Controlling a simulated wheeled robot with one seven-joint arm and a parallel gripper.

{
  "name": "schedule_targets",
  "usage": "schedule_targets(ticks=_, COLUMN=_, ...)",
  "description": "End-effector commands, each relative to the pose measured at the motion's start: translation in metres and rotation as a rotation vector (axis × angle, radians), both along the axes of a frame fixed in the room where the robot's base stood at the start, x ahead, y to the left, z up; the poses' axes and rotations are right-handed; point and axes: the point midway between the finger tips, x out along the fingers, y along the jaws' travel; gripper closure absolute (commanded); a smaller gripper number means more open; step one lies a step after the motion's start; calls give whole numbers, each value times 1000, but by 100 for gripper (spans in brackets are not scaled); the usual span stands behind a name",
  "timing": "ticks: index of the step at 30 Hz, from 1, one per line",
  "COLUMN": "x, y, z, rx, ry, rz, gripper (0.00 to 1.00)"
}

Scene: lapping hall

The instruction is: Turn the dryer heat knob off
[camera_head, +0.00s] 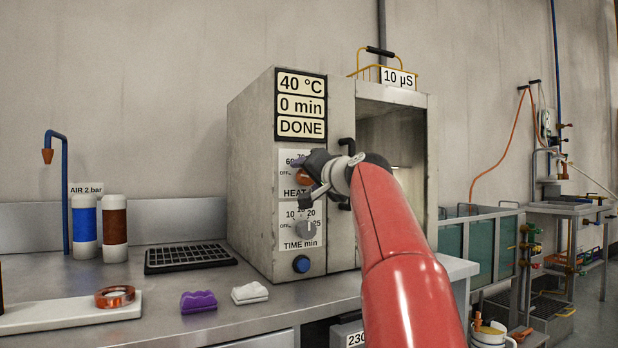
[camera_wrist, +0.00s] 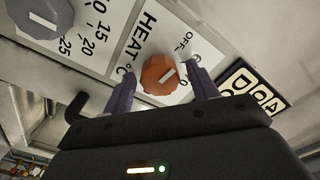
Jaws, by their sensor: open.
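The orange heat knob (camera_head: 303,177) sits on the dryer's front panel under the label for 60 and 70, with "HEAT" printed below. In the wrist view the knob (camera_wrist: 160,72) shows a white pointer line, and "OFF" is printed on the panel near it. My gripper (camera_wrist: 163,90) is open, with one purple finger on each side of the knob; I cannot tell whether they touch it. In the head view my gripper (camera_head: 304,180) partly covers the knob. The dryer display (camera_head: 301,107) reads 40 °C, 0 min, DONE.
The time knob (camera_head: 306,229) is below the heat knob, with a blue button (camera_head: 301,264) under it. A black door handle (camera_head: 346,147) is close to my wrist. On the bench are a black rack (camera_head: 190,257), a purple block (camera_head: 198,301) and a white block (camera_head: 249,292).

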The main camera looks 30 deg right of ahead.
Motion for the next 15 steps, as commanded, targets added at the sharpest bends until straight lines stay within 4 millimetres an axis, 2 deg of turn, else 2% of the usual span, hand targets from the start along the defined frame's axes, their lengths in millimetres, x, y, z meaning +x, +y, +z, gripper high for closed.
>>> schedule_targets(ticks=9, x=-52, y=-2, z=-2, rx=-2, ry=-1, rz=-2, gripper=41)
schedule_targets(ticks=15, x=-72, y=-3, z=-1, rx=-2, ry=1, rz=-1, gripper=41)
